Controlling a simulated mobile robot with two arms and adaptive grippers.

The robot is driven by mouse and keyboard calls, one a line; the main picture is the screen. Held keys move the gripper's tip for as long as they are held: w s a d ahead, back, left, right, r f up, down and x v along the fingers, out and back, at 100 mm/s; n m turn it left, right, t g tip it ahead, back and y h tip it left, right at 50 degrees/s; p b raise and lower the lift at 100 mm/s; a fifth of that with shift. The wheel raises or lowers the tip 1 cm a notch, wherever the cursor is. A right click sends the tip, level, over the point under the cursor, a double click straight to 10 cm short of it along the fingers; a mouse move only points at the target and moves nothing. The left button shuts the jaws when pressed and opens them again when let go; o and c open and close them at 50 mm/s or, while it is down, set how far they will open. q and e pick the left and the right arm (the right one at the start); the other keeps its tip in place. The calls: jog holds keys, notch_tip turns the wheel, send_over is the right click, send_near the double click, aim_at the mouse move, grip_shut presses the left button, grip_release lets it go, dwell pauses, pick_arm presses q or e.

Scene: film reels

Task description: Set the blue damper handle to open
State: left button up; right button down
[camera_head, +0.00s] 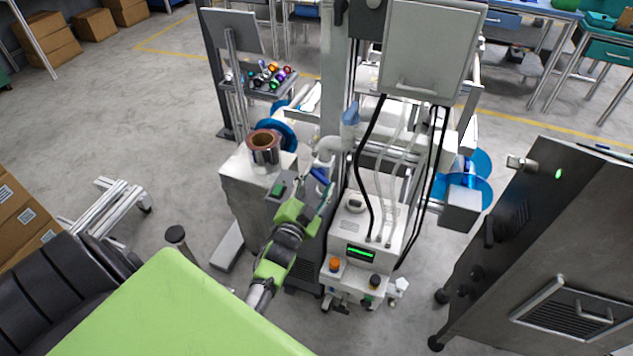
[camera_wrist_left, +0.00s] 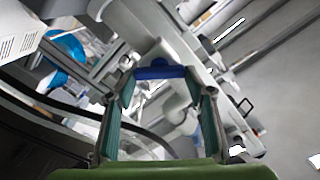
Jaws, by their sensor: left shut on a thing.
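The blue damper handle (camera_head: 319,175) shows at the end of my left gripper (camera_head: 314,184) in the head view, beside the pale pipework of the machine. In the left wrist view the blue handle (camera_wrist_left: 160,72) lies as a short bar across the gap between the fingertips of my left gripper (camera_wrist_left: 160,80). The fingers are shut on it, one at each end. The handle's mount is partly hidden, and I cannot read any open or closed mark. My right gripper is in neither view.
A white control box (camera_head: 361,250) with a green display and knobs stands close to the right of my left gripper. A copper-coloured roll (camera_head: 264,147) sits on a pale cabinet to the left. Black hoses (camera_head: 366,150) hang nearby. A dark metal cabinet (camera_head: 545,250) stands at the right.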

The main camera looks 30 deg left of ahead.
pick_arm(q)
jog(key=m+b, duration=0.1)
jog(key=m, duration=0.4)
jog(key=shift+d+f+m+b, duration=0.1)
jog(key=shift+f+m+b, duration=0.1)
jog(key=shift+m+b, duration=1.05)
jog(key=shift+m, duration=1.35)
jog(key=o, duration=1.1)
jog(key=v, duration=0.7)
jog(key=shift+s, duration=0.2)
